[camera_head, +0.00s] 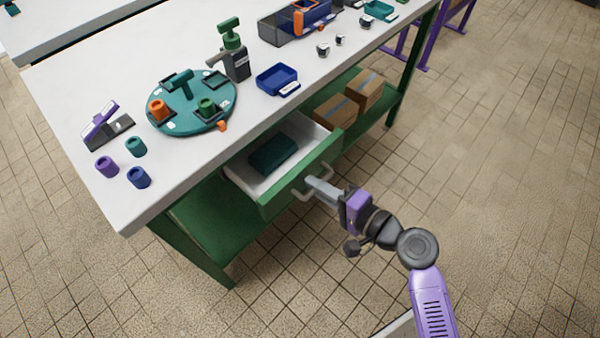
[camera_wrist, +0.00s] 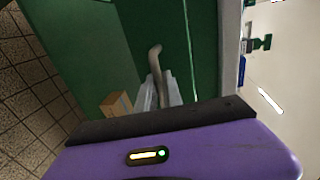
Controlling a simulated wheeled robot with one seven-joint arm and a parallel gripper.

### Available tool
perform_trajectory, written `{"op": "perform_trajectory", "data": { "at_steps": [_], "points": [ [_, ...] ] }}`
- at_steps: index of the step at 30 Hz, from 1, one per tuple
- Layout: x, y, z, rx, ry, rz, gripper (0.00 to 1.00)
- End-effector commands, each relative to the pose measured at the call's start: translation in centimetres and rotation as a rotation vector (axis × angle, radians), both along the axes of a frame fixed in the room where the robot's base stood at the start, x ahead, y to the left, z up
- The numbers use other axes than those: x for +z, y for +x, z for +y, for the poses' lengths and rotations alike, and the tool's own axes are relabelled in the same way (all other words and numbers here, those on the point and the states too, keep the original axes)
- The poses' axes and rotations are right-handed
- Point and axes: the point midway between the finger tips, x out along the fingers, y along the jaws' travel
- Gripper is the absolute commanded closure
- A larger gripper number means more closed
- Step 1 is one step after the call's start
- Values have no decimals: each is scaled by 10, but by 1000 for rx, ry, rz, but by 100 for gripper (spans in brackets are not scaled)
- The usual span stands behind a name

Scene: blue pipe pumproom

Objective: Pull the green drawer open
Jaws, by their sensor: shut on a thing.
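The green drawer (camera_head: 296,180) hangs under the white worktop and stands partly open. Its pale inside shows, with a dark teal box lying in it (camera_head: 273,155). A curved metal handle (camera_head: 322,172) sits on the drawer's green front. My gripper (camera_head: 314,184) is at the handle, with its fingers shut on it. In the wrist view the handle (camera_wrist: 155,58) rises from between my two grey fingers (camera_wrist: 160,92), in front of the green drawer front (camera_wrist: 185,40). The part of the handle between the fingers is hidden.
Cardboard boxes (camera_head: 336,110) sit on the green lower shelf right of the drawer. The tiled floor (camera_head: 500,160) at right is clear.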

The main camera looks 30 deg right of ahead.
Motion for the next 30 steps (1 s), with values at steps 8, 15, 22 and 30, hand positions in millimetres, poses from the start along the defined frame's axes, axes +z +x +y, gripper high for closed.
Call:
{"op": "perform_trajectory", "data": {
  "at_steps": [8,15,22,30],
  "points": [
    [-3,-45,-13,2,0,4,100],
    [-2,-59,-18,2,0,4,100],
    [-2,-60,-18,3,1,3,100],
    [-1,-60,-18,2,1,2,80]
  ]
}}
